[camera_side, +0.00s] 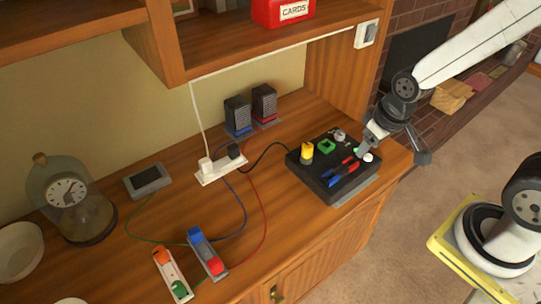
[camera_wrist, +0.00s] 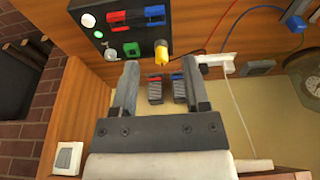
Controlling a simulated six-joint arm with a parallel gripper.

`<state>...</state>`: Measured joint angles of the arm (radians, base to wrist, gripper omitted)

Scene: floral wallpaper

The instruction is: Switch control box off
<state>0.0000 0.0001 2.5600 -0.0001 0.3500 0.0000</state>
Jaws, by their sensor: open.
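The black control box (camera_side: 330,182) sits on the right end of the wooden counter. It carries a yellow knob (camera_side: 307,152), a green square control (camera_side: 326,146), a silver knob (camera_side: 340,135), red and blue sliders, a small lit green light and a white round button (camera_side: 368,157). In the wrist view the box (camera_wrist: 123,33) fills the upper left, with its green light (camera_wrist: 97,34) and white button (camera_wrist: 88,20) at its left edge. Contact cannot be told.
A white power strip (camera_side: 220,165) with cables lies left of the box. Two small speakers (camera_side: 251,109) stand behind it. A glass-domed clock (camera_side: 70,195), a grey device (camera_side: 148,181) and coloured switch bars (camera_side: 207,252) are further left. A shelf (camera_side: 220,50) overhangs the back.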

